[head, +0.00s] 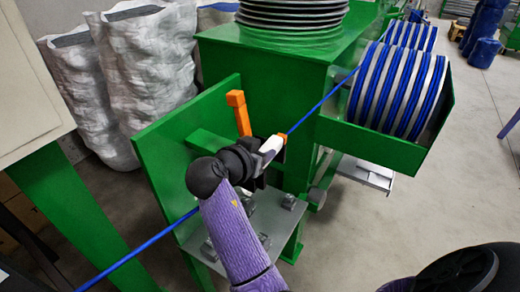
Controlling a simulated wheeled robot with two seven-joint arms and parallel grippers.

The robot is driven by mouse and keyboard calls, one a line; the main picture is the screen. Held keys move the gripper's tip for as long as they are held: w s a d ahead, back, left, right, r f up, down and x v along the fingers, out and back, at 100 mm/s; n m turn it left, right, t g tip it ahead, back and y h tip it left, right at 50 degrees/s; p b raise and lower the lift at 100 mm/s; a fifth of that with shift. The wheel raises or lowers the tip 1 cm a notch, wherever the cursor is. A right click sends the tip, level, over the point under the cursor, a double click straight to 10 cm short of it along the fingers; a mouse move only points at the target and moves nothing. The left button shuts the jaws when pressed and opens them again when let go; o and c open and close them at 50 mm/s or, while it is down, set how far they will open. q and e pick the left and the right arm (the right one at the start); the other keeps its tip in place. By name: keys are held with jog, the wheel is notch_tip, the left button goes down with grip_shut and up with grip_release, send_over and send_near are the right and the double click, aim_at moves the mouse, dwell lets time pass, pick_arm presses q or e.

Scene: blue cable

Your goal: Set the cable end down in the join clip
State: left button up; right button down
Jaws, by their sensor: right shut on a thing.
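The blue cable (318,106) runs taut from the reel at the upper right down to my right gripper (280,140). Blue cable also shows beyond the gripper, running to the lower left corner. My right gripper, with white and orange fingertips, is shut on the cable at the green machine frame. An orange upright lever (238,113) stands just left of the gripper, probably part of the join clip. The clip's body is hidden behind my black wrist, so I cannot tell whether the cable touches it. My left gripper is not in view.
A green upright plate (165,150) stands left of the wrist, with a grey bolted plate (268,215) below. A green housing (270,55) is behind. The blue-striped reel (395,85) sits in a green tray at right. White sacks (135,65) stand behind left.

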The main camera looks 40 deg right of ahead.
jog(key=shift+f, duration=0.45)
dwell(0.6)
jog(key=shift+c, duration=1)
grip_release()
